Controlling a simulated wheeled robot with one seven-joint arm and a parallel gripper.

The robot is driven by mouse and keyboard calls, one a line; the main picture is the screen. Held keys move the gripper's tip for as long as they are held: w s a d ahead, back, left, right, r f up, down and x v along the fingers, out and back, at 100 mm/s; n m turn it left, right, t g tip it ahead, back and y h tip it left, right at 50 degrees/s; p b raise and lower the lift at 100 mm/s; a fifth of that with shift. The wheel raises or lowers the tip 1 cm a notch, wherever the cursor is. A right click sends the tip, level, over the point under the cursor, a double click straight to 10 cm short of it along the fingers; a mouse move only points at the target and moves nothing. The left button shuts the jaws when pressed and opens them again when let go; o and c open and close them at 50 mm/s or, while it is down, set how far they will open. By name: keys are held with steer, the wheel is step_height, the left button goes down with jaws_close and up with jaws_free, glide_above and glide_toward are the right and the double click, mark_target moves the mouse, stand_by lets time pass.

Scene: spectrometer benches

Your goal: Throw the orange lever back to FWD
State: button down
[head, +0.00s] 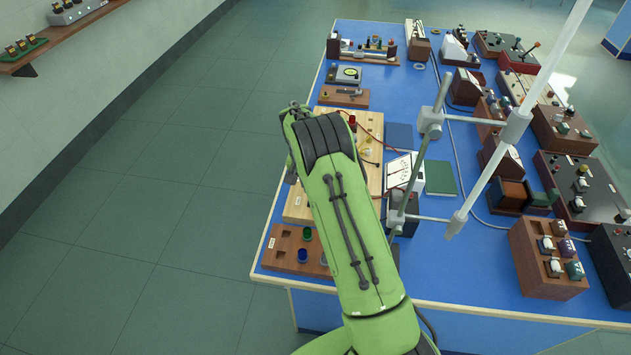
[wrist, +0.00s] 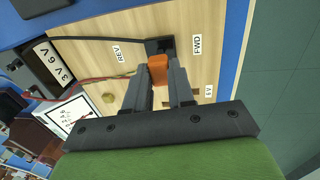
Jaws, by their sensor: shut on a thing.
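In the wrist view the orange lever (wrist: 158,70) sits between the fingertips of my gripper (wrist: 159,75), which is shut on it. The lever's black base (wrist: 157,46) is mounted on a pale wooden board (wrist: 95,28). The base lies between the REV label (wrist: 118,53) and the FWD label (wrist: 197,44). Which label the lever leans toward I cannot tell, as the fingers cover part of it. In the head view the wooden board (head: 296,205) shows on the blue bench, partly behind my green arm. The gripper and lever are hidden there.
A black cable and a red wire cross the board near a block marked 3 V and 6 V (wrist: 52,70). In the head view a brown block with coloured terminals (head: 283,250) is nearby. A metal stand (head: 420,150) rises close right of my arm. Open floor lies left.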

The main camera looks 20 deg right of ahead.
steer(key=shift+w+a+f+g+h+p, duration=0.15)
steer(key=shift+w+a+g+h+p, duration=0.15)
steer(key=shift+a+g+h, duration=0.3)
steer(key=shift+w+a+f+g+h+p, duration=0.2)
steer(key=shift+w+a+g+h, duration=0.15)
steer(key=shift+h, duration=0.45)
steer(key=c, duration=1)
jaws_free()
steer(key=shift+o, duration=0.2)
steer(key=shift+r, duration=0.15)
